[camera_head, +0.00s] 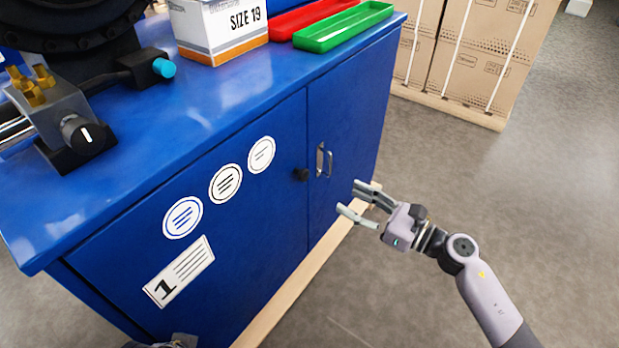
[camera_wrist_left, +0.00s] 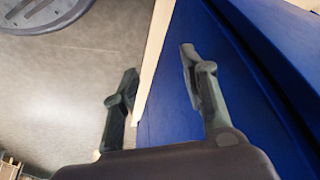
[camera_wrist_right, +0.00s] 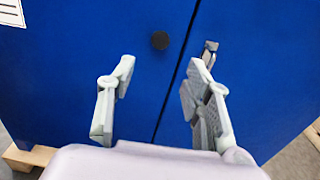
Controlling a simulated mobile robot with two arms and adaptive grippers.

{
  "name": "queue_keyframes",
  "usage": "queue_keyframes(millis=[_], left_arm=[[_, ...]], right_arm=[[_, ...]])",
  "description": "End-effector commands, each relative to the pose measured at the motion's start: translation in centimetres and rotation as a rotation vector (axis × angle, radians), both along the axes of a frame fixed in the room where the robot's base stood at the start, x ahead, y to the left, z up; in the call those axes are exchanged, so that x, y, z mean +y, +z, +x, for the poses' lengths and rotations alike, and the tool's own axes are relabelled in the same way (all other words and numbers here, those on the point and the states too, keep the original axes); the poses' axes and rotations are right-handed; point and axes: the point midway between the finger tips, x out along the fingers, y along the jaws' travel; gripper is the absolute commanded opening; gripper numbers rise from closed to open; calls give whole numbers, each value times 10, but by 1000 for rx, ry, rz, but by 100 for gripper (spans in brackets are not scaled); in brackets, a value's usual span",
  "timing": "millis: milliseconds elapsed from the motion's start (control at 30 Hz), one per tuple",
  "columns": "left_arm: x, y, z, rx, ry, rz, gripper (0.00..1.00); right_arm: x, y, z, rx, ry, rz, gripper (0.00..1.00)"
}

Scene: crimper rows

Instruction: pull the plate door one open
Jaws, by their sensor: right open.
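The plate door marked 1 (camera_head: 235,215) is the left blue cabinet door, and it is shut. It bears several round white labels, a "1" label (camera_head: 179,271) and a black round knob (camera_head: 301,174) near its right edge. My right gripper (camera_head: 350,198) is open and empty, to the right of the knob and apart from the cabinet. In the right wrist view the knob (camera_wrist_right: 159,40) shows ahead, between the fingers in the picture. My left gripper (camera_wrist_left: 158,62) is open and empty beside the blue cabinet, low by its wooden base; only a bit shows in the head view.
The other blue door (camera_head: 345,125) has a metal handle (camera_head: 323,160) close to the knob. The blue top (camera_head: 240,90) carries a SIZE 19 box (camera_head: 217,28), a green tray (camera_head: 343,26), a red tray (camera_head: 303,18) and a machine. Cartons (camera_head: 470,55) stand behind. Floor at right is clear.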

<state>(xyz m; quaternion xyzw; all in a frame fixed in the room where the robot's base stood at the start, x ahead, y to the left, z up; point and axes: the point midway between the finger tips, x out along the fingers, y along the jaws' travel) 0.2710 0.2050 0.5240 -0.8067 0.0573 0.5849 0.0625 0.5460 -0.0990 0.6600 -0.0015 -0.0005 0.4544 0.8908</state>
Motion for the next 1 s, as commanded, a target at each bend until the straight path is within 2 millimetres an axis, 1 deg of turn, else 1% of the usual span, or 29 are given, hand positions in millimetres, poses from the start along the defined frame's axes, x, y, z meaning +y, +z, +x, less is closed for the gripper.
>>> queue_keyframes(millis=[33,300,500,700,1000], left_arm=[[0,0,-1,6,1,2,40],[0,0,-1,4,0,1,40],[0,-2,0,-2,0,0,40],[-2,0,9,-41,-3,-8,40],[-3,1,12,-53,-4,-10,40]], right_arm=[[10,2,7,-2,2,3,46],[58,2,42,-1,1,4,46],[85,0,62,1,-1,5,46],[98,0,72,2,-1,3,46],[100,0,73,2,-1,2,46]])
